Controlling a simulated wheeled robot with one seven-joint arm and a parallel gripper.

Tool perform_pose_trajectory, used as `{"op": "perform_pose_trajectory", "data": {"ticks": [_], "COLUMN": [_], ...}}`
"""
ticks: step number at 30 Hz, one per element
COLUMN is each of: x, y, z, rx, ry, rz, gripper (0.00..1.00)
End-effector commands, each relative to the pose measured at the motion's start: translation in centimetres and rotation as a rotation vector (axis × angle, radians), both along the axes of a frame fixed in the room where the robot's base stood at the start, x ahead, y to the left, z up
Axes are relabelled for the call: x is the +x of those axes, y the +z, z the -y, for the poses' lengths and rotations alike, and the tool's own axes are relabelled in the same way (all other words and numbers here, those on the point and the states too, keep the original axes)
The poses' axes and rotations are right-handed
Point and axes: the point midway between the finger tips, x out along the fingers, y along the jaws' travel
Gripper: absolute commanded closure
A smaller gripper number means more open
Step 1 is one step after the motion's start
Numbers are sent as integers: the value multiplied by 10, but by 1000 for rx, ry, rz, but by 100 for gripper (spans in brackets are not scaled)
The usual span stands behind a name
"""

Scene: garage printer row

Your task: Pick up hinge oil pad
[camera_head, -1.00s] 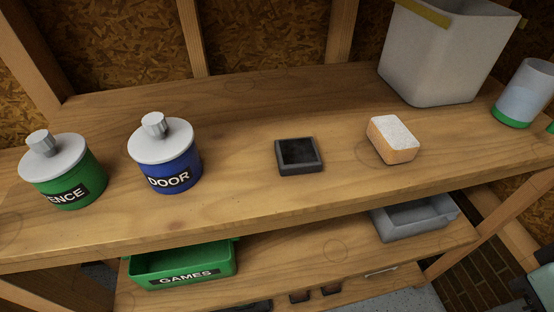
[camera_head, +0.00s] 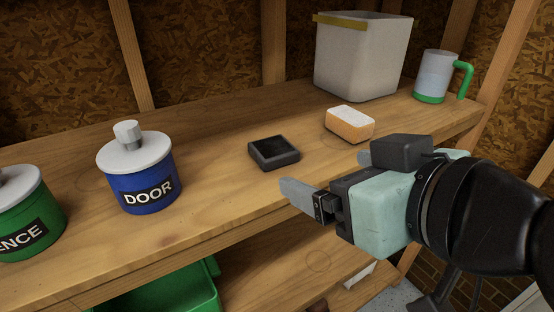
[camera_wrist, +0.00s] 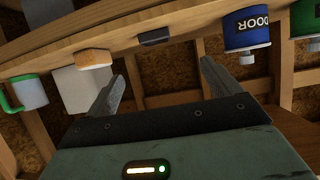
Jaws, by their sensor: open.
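The hinge oil pad, seemingly the small black square pad in a dark tray (camera_head: 274,152), lies flat on the upper wooden shelf between the blue DOOR jar and an orange-and-white sponge. In the wrist view, which is upside down, the pad (camera_wrist: 157,37) shows at the top, roughly between the finger directions. My gripper (camera_head: 325,172) is open and empty, in front of and to the right of the pad, apart from it. Its two fingers (camera_wrist: 162,70) are spread in the wrist view.
The blue DOOR jar (camera_head: 143,182) stands left of the pad, with a green jar (camera_head: 28,222) further left. The sponge (camera_head: 350,125) sits to the right. A white bin (camera_head: 362,60) and a mug (camera_head: 434,78) stand behind. A green box (camera_head: 165,292) is on the lower shelf.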

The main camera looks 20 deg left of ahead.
Motion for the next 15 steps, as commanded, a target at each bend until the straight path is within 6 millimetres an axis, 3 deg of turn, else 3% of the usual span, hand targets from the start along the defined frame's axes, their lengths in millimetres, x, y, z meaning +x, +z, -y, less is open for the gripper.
{"op": "perform_pose_trajectory", "data": {"ticks": [15], "x": [27], "y": [-3], "z": [-24], "rx": [1], "ry": [-27], "rz": [37], "gripper": [11]}}
